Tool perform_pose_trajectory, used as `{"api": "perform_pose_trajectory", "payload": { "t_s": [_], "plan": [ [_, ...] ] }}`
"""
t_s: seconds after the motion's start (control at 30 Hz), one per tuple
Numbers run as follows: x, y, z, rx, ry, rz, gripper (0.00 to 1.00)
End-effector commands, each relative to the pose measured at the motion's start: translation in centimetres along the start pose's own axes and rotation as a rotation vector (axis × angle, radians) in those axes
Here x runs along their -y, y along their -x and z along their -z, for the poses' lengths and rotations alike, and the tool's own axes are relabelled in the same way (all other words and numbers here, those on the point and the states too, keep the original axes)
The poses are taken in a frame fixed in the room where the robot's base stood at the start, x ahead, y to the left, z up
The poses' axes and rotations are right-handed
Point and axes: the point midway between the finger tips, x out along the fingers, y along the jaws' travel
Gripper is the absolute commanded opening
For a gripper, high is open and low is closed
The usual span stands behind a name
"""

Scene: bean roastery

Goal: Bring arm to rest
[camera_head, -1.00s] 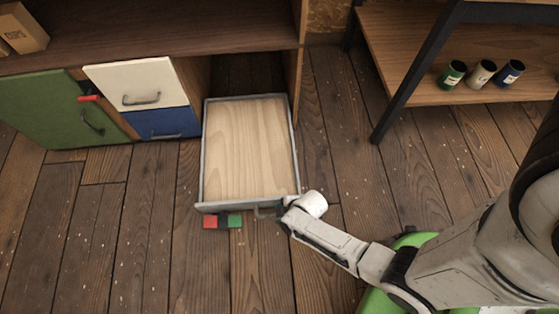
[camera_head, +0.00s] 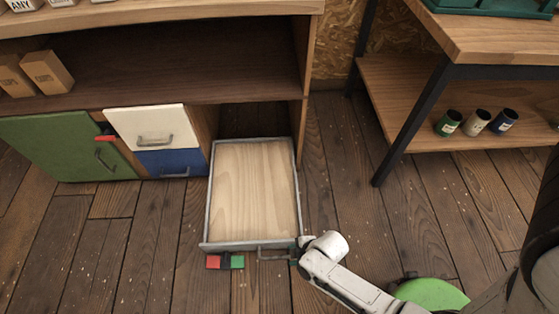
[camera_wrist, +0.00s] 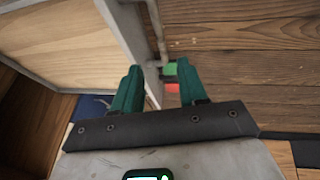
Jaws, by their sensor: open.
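The pulled-out drawer (camera_head: 253,246) has a pale wooden bottom and grey walls, and it is empty. Its bar handle (camera_head: 273,257) is on the front, toward the right end. My gripper (camera_head: 294,260) is beside the right end of this handle, low at the drawer front. In the wrist view my gripper (camera_wrist: 160,75) has two green fingers standing apart with nothing held between them. The handle (camera_wrist: 157,28) shows just beyond the fingertips, and the drawer wall (camera_wrist: 118,25) is at the left. I cannot tell whether a finger touches the handle.
The cabinet has a green door (camera_head: 60,148), a white drawer (camera_head: 143,125) and a blue drawer (camera_head: 172,163). A shelf table (camera_head: 400,105) holding three cans stands right. Floor left of the drawer is clear.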

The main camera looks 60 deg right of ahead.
Motion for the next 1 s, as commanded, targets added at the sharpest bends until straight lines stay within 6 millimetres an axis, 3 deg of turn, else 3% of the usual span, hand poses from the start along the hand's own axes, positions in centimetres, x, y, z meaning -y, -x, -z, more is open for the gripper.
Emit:
{"api": "perform_pose_trajectory", "payload": {
  "t_s": [0.27, 0.43, 0.7, 1.0],
  "plan": [
    [0.0, 0.0, 0.0, 0.000, 0.000, 0.000, 0.42],
    [-1.3, 2.4, 2.1, 0.023, -0.073, 0.030, 0.42],
    [-3.8, 12.5, 6.1, 0.175, -0.361, 0.070, 0.42],
    [-4.6, 22.0, 7.1, 0.316, -0.628, 0.019, 0.42]
  ]
}}
